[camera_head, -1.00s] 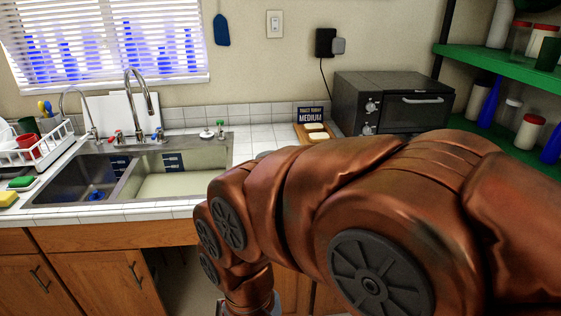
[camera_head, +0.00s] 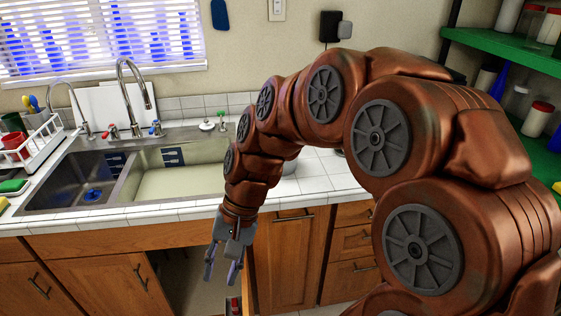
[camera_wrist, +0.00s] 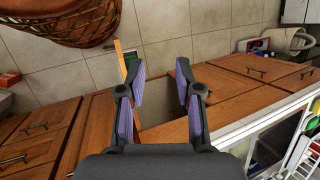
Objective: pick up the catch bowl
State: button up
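I cannot make out a catch bowl for certain in either view. My gripper (camera_head: 222,268) is in front of the open cabinet (camera_head: 190,278) under the sink, pointing down. In the wrist view my gripper (camera_wrist: 160,66) is open, with its purple-padded fingers apart and nothing between them. The dark cabinet opening (camera_wrist: 165,108) shows between the fingers; its inside is mostly hidden. A small grey rounded thing (camera_head: 289,168) stands on the counter, mostly hidden behind my arm.
The double sink (camera_head: 180,172) is set in the white tiled counter (camera_head: 325,172). Wooden cabinet doors (camera_head: 290,262) flank the opening. A woven brown basket (camera_wrist: 75,25) is at the upper left of the wrist view. Green shelves (camera_head: 510,50) stand at right. The tiled floor (camera_wrist: 215,25) is partly clear.

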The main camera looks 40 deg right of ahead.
jog(key=w+d+r+m+t+y+p, duration=0.1)
jog(key=w+m+y, duration=0.1)
jog(key=w, duration=0.3)
jog(key=w+d+r+m+t+y, duration=0.1)
jog(key=w+d+m, duration=0.15)
jog(key=w, duration=0.25)
jog(key=m+t+p, duration=0.3)
jog(key=m+t, duration=0.7)
jog(key=m, duration=0.7)
send_over(289, 167)
jog(key=s, duration=0.4)
jog(key=shift+h, duration=0.3)
jog(key=f, duration=0.5)
jog(key=shift+w+d, duration=0.2)
jog(key=p+x, duration=0.3)
jog(key=x, duration=0.3)
jog(key=shift+w+a+f, duration=0.15)
jog(key=shift+a, duration=0.15)
jog(key=shift+w+a+f, duration=0.2)
jog(key=shift+w+f, duration=0.05)
jog(key=shift+w, duration=0.15)
jog(key=shift+c, duration=0.4)
grip_shut()
